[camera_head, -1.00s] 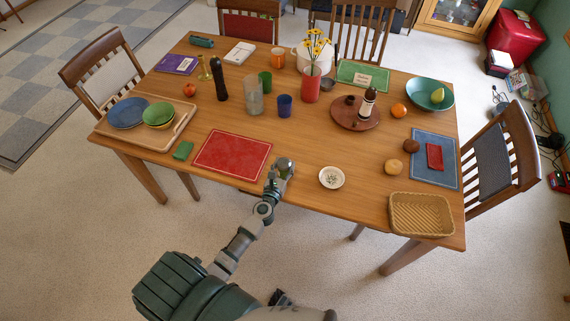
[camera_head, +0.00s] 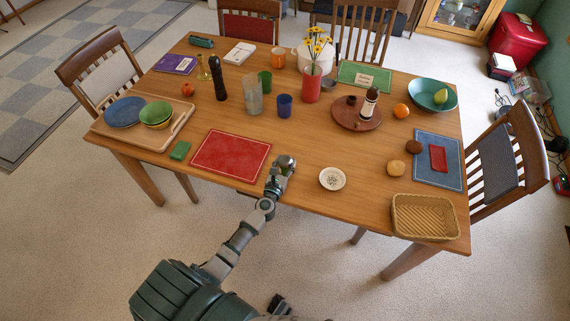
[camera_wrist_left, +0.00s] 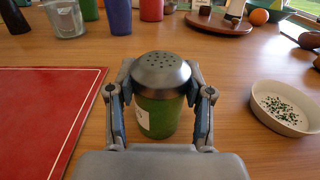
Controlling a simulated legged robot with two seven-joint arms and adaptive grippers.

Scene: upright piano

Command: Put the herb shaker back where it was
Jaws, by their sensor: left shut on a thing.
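The herb shaker (camera_wrist_left: 160,95) has a perforated grey metal lid and a green body with a pale label. It stands upright between the fingers in the left wrist view. My left gripper (camera_head: 283,166) is shut on it, at the table's front edge, just right of the red placemat (camera_head: 231,155). In the head view the gripper hides most of the shaker. A small white dish (camera_head: 332,179) with green herb flakes lies to the right of the gripper; it also shows in the left wrist view (camera_wrist_left: 287,107).
A wicker basket (camera_head: 424,217) stands at the front right corner. Blue (camera_head: 284,107), green and clear cups stand behind the placemat. Bare wood lies between gripper and tray.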

